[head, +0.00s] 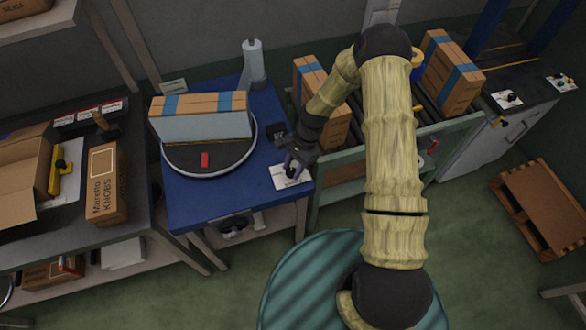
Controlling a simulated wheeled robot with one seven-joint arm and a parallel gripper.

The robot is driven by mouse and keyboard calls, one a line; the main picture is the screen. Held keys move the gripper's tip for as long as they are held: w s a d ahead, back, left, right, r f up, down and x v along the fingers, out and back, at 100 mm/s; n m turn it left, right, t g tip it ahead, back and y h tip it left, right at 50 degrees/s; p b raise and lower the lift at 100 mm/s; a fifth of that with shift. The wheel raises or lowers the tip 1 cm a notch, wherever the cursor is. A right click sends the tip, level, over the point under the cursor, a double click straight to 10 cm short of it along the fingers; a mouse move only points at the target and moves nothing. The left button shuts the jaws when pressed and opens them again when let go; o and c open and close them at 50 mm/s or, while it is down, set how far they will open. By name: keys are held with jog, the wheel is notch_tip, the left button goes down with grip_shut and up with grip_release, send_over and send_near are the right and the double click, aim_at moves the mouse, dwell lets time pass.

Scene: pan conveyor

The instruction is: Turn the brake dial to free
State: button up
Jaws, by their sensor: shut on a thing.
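The brake dial (291,174) is a small dark knob on a white plate (279,180) at the right front corner of the blue table (215,205). My gripper (292,168) reaches down to it from above and is shut on it. The fingers cover most of the knob, so its pointer and the plate's marks cannot be read. Left of the plate is a round turntable (180,160) with a grey rim, bearing a large carton with blue tape (205,125) and a red piece (204,160) near its front edge.
A conveyor (350,165) with taped cartons (452,75) runs right of the blue table. A grey cabinet with control plates (507,99) stands far right. The left bench holds a knobs box (107,185). A wooden pallet (545,208) lies on the floor.

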jog(key=n, duration=0.2)
jog(key=n+g+h+b, duration=0.1)
jog(key=n, duration=0.1)
jog(key=shift+w+a+f+n+h, duration=0.1)
jog(key=shift+a+n+h, duration=0.1)
jog(key=shift+n+h, duration=0.1)
jog(key=n+h+b, duration=0.1)
jog(key=n, duration=0.2)
jog(key=shift+a+n, duration=0.1)
jog(key=shift+n, duration=0.3)
jog(key=n+h+b, duration=0.1)
jog(key=n+h, duration=0.1)
jog(key=n, duration=0.2)
jog(key=shift+a, duration=0.2)
jog(key=shift+n+h, duration=0.6)
jog(key=shift+n, duration=1.2)
jog(key=o, duration=1)
jog(key=shift+c, duration=0.2)
jog(key=b+v, duration=0.2)
jog(key=v, duration=1.5)
jog(key=shift+a+r, duration=0.2)
jog(key=shift+r, duration=0.1)
